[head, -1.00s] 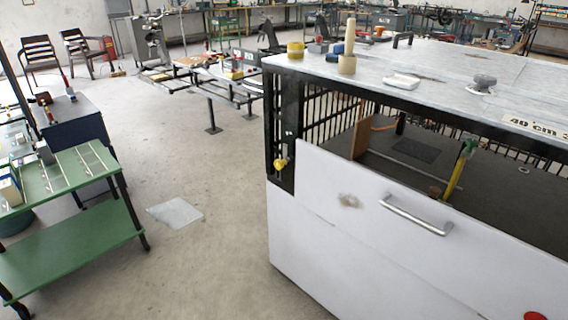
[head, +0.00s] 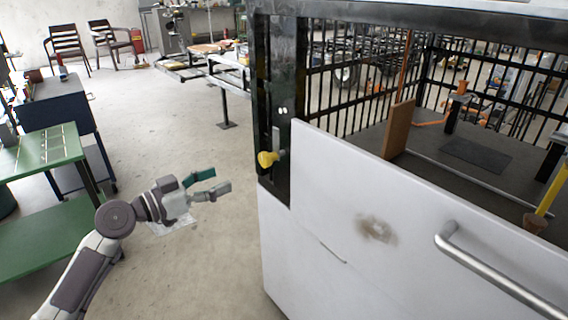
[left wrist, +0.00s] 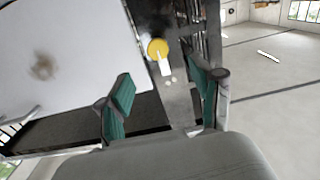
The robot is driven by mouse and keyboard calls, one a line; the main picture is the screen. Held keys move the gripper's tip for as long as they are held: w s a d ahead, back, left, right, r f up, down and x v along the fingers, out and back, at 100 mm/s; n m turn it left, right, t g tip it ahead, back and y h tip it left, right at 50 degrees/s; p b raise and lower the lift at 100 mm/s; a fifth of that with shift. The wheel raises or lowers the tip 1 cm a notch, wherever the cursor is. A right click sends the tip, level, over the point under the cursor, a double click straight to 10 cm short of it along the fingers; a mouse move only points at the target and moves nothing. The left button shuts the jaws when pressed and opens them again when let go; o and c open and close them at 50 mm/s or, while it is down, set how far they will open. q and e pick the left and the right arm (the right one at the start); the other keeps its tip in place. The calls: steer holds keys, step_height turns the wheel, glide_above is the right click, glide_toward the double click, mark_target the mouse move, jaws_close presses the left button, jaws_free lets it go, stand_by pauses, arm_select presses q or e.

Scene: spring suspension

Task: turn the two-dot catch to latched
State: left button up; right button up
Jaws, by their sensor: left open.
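The two-dot catch is a yellow knob (head: 267,159) on the black corner post (head: 268,100) of the cabinet, at the left edge of the white front panel (head: 370,240). Two white dots show on the post just above it. In the left wrist view the yellow knob (left wrist: 158,48) has a pale lever beside it, and the dots lie close to that lever. My left gripper (head: 212,182) is open and empty, left of the knob and a little lower, apart from it. Its green-padded fingers (left wrist: 165,100) frame the catch in the wrist view. My right gripper is not in view.
A metal bar handle (head: 500,280) sticks out from the white panel at the right. A green trolley (head: 45,155) stands at the left. Black bars and a wooden board (head: 398,130) are inside the cabinet. The floor between trolley and cabinet is mostly clear.

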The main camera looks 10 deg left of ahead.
mark_target(262, 160)
arm_select(q)
steer(key=x, duration=0.8)
steer(key=r+p+x, duration=0.1)
steer(key=x, duration=0.3)
steer(key=shift+s+d, duration=0.2)
steer(key=shift+d, duration=0.05)
steer(key=shift+x, duration=0.85)
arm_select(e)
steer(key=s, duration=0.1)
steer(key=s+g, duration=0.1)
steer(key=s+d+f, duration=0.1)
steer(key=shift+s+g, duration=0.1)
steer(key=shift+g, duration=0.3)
arm_select(q)
steer(key=shift+c, duration=0.2)
jaws_close()
